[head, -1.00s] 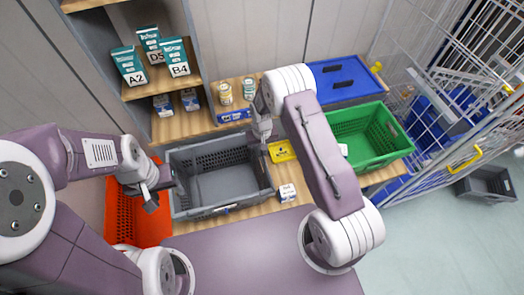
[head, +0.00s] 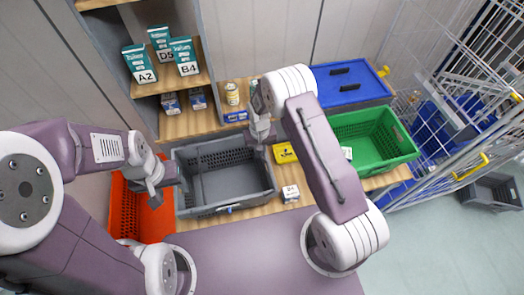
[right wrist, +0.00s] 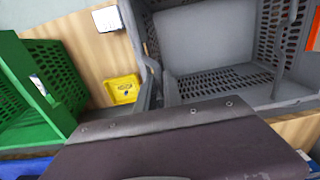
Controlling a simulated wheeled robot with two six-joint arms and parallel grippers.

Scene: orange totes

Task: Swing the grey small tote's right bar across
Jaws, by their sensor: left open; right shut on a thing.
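The grey small tote (head: 247,203) stands upright and looks empty on the wooden worktop. My right gripper (head: 262,143) is at the tote's right rim, shut on the right bar; my own wrist partly hides the grip. In the right wrist view the right bar (right wrist: 151,66) runs along the tote's side, and a second bar (right wrist: 296,42) shows near the opposite side. The fingertips are hidden there. My left gripper (head: 158,183) is open and empty, just left of the tote's left wall.
An orange tote (head: 155,222) stands close on the left. A yellow container (head: 285,153), a small white box (head: 290,193) and a green tote (head: 375,142) are on the right. A blue lid (head: 350,85) lies behind. Shelves with boxes (head: 185,57) rise at the back left.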

